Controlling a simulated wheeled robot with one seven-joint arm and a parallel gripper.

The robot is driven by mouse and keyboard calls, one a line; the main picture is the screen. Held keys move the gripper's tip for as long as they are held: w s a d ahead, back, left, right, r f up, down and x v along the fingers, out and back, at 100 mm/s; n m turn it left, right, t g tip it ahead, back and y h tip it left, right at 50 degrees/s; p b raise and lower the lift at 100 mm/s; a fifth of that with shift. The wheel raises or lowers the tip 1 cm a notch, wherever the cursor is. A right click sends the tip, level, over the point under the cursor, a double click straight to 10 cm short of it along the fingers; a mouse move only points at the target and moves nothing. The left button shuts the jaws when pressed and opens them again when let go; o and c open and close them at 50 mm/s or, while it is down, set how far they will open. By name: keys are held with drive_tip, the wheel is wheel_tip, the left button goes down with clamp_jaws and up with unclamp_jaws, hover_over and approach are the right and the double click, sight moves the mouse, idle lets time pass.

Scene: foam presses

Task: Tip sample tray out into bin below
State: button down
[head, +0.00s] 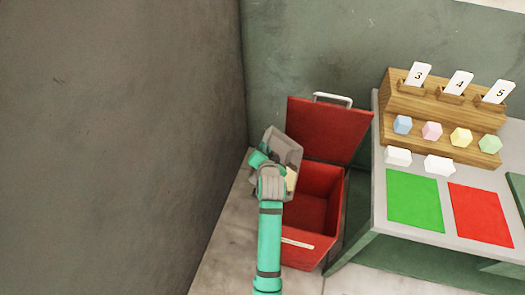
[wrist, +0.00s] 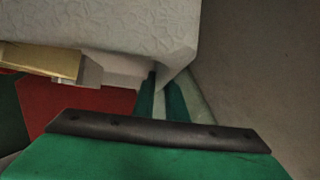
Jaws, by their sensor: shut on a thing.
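The sample tray (head: 288,146) is grey and steeply tilted in the head view, at the bin's upper left. My gripper (head: 270,170) is shut on the tray and holds it beside and above the red bin (head: 312,228). The bin's lid (head: 325,128) stands open behind it. A pale yellow piece (head: 291,179) shows at the tray's lower edge. In the wrist view the tray's pale textured surface (wrist: 110,25) fills the top, with a yellow piece (wrist: 40,60) at left and the red bin (wrist: 75,100) below. The visible bin floor looks empty; part is hidden by my arm.
A table (head: 410,231) at right holds a green mat (head: 414,200), a red mat (head: 481,214), two white blocks (head: 398,156) and a wooden rack (head: 430,110) with coloured blocks and numbered cards. A dark wall (head: 120,130) stands close on the left.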

drive_tip(key=shift+s+d+r+m, duration=0.15)
drive_tip(key=shift+d+r+m, duration=0.25)
drive_tip(key=shift+d+r, duration=0.2)
drive_tip(key=shift+s+d+r+m+t+y, duration=0.25)
drive_tip(key=shift+d+r+m+y, duration=0.15)
drive_tip(key=shift+d, duration=0.2)
drive_tip(key=shift+s+d+r+m+t+y, duration=0.1)
drive_tip(key=shift+d+r+m+t+y, duration=0.2)
drive_tip(key=shift+d+r, duration=0.2)
drive_tip(key=s+d+m+t+y, duration=0.1)
drive_tip(key=s+d+m+t, duration=0.1)
drive_tip(key=d+m, duration=0.4)
drive_tip(key=s+d+f+m+t+y, duration=0.1)
drive_tip(key=s+d+m+t, duration=0.2)
drive_tip(key=d, duration=0.9)
drive_tip(key=m+t, duration=0.1)
drive_tip(key=m, duration=0.1)
drive_tip(key=shift+d+f+m+t, duration=0.3)
drive_tip(key=shift+m+t, duration=0.05)
drive_tip(key=shift+m, duration=0.05)
drive_tip(key=shift+s, duration=0.1)
idle(0.9)
